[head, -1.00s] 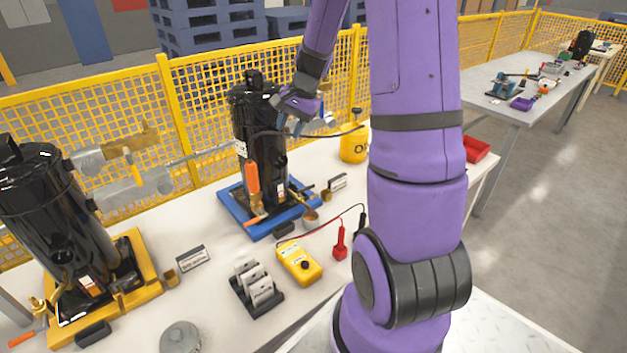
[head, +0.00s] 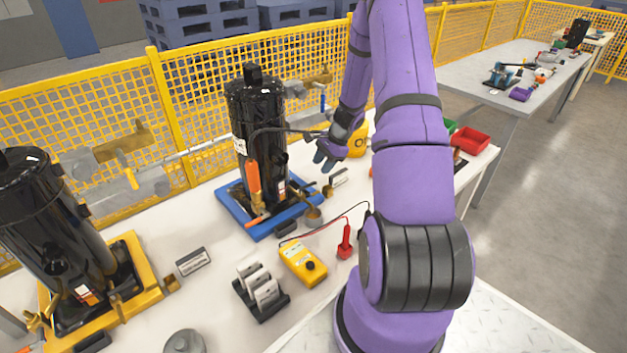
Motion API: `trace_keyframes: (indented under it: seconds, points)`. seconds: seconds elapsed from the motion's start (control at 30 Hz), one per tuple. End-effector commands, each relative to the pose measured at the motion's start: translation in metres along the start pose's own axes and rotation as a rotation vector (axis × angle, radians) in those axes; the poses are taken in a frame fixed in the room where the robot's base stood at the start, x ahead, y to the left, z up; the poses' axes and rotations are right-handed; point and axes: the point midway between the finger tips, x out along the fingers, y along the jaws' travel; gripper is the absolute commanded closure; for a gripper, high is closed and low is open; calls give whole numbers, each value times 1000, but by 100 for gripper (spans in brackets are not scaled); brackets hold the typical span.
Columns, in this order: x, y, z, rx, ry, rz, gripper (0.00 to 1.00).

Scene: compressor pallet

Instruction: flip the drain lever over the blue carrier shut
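The blue carrier (head: 232,204) stands on the table and holds a black upright compressor (head: 258,130). At its front left, low on the compressor, an orange upright handle (head: 253,178) stands above brass fittings. A shorter orange lever (head: 256,219) lies low and slanted over the carrier's front edge. I cannot tell for certain which of the two is the drain lever. My gripper (head: 322,163) is in the air right of the compressor, pointing down and left, apart from both orange parts. Its fingers look spread, with nothing visible between them.
A yellow carrier (head: 148,262) with another black compressor (head: 55,225) stands at left. In front are a yellow meter (head: 301,263) with red and black leads, a red probe (head: 345,242) and a dark rack (head: 262,300). A yellow mesh fence (head: 100,120) runs behind.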

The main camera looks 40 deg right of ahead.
Motion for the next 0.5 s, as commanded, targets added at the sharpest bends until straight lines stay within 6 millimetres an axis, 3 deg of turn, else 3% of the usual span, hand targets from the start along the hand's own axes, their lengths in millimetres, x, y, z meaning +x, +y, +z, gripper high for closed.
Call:
trace_keyframes:
  seconds: [0.2, 0.5]
  points:
    - [41, 1, 0, 1, -2, 2, 61]
    - [71, 0, 0, -1, 0, 1, 61]
